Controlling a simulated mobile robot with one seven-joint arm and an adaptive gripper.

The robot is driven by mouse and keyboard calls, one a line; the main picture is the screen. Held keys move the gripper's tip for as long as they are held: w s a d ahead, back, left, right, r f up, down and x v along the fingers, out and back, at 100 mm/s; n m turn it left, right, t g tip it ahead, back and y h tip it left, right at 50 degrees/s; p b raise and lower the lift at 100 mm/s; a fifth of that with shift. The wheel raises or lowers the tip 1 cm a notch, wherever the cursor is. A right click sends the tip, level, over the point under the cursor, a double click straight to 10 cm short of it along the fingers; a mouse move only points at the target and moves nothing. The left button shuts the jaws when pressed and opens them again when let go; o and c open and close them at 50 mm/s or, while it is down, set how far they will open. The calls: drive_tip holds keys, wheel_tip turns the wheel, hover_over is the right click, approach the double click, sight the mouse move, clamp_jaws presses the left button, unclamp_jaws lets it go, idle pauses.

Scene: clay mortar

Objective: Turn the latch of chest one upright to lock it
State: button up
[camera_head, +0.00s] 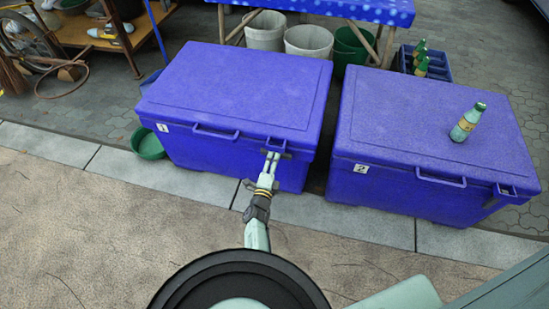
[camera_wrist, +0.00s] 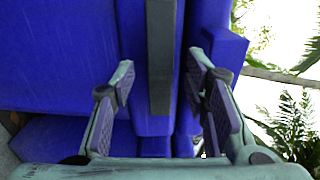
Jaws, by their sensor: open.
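Chest one (camera_head: 225,95) is the left blue chest, with its lid down and a small white label (camera_head: 163,128) at the front left. Its dark latch (camera_head: 285,155) is at the right of the front, just under the lid edge, and looks to lie sideways; my gripper partly hides it. My gripper (camera_head: 271,158) is open at the latch. In the wrist view, the latch shows as a long dark grey bar (camera_wrist: 161,58) between the two spread fingers of my gripper (camera_wrist: 165,90), with visible gaps on both sides. I see no finger touching the bar.
A second blue chest (camera_head: 430,125) stands close on the right with a bottle (camera_head: 467,122) lying on its lid. A green basin (camera_head: 148,144) is by chest one's left end. Buckets (camera_head: 308,42) stand behind. The pavement (camera_head: 90,220) in front is clear.

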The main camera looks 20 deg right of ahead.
drive_tip(key=shift+w+d, duration=0.4)
drive_tip(key=shift+w, duration=0.2)
drive_tip(key=shift+c, duration=0.4)
clamp_jaws()
